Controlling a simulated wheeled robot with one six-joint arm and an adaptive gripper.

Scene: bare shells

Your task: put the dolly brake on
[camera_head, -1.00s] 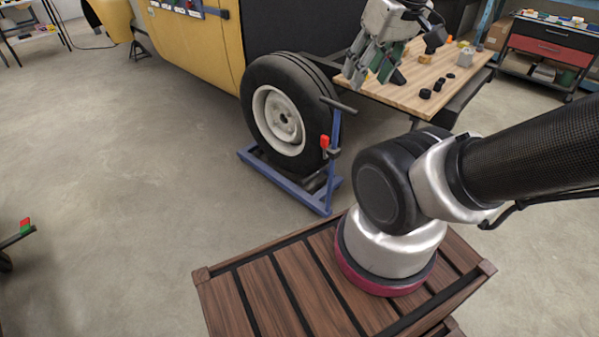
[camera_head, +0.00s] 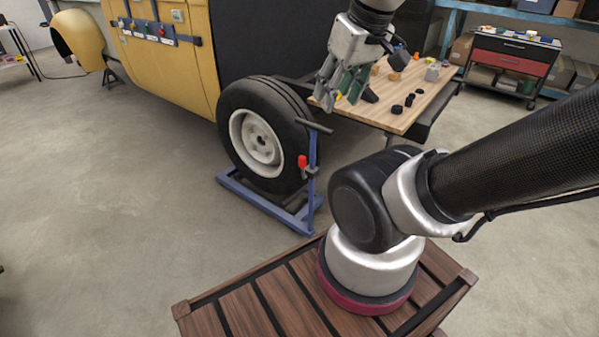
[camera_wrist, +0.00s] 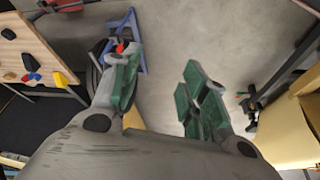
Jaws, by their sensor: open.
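The blue wheel dolly (camera_head: 262,204) stands on the floor and carries a black tyre with a white rim (camera_head: 262,140). A red brake handle (camera_head: 302,161) sits on the dolly's upright post, below its dark crossbar. My gripper (camera_head: 343,92) is in the air above and right of the tyre, near the table's left edge, apart from the brake. In the wrist view my gripper (camera_wrist: 160,92) is open and empty, with green pads. There the red handle (camera_wrist: 120,48) shows beside the left finger, and the blue dolly (camera_wrist: 138,50) is partly hidden behind that finger.
A wooden worktop (camera_head: 425,95) with small parts stands right of the tyre. A yellow car body (camera_head: 170,60) is behind it. A tool trolley (camera_head: 512,62) stands at the back right. The floor to the left is clear.

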